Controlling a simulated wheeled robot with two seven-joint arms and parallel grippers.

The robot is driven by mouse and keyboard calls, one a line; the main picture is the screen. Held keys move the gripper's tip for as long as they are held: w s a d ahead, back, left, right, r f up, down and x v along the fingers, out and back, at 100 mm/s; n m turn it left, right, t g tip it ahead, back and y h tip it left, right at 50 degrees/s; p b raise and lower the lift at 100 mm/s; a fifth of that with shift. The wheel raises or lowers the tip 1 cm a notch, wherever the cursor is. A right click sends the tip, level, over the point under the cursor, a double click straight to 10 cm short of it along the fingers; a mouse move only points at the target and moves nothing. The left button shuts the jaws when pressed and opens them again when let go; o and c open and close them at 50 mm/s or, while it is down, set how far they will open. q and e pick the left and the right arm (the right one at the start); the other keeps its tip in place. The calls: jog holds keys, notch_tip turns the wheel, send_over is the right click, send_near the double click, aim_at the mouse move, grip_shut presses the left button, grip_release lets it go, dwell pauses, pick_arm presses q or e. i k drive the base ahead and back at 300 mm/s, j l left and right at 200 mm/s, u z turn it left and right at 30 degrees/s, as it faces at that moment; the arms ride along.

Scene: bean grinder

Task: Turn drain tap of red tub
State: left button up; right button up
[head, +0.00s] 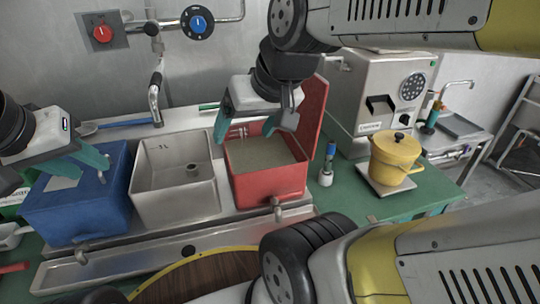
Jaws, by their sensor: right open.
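The red tub (268,187) stands at the right end of the metal sink counter, with brownish contents inside and a red lid raised behind its right side. Its small metal drain tap (278,210) sticks out low on the front face. My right gripper (256,128) is above the back of the red tub, open and empty, fingers pointing down, apart from the drain tap. My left gripper (56,172) is at the far left, over the blue tub (85,208), with its teal fingers spread and nothing seen between them.
A grey metal tub (172,205) stands between the blue and red tubs. A metal trough (150,260) runs in front. A small bottle (327,172) stands right of the red tub.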

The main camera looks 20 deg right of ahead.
aim_at(276, 198)
jog(key=k+l+z, duration=0.15)
jog(key=z, duration=0.55)
jog(key=k+j+z, duration=0.1)
jog(key=j, duration=0.2)
jog(key=k+j, duration=0.2)
jog(key=j+z, duration=0.05)
jog(key=j, duration=0.05)
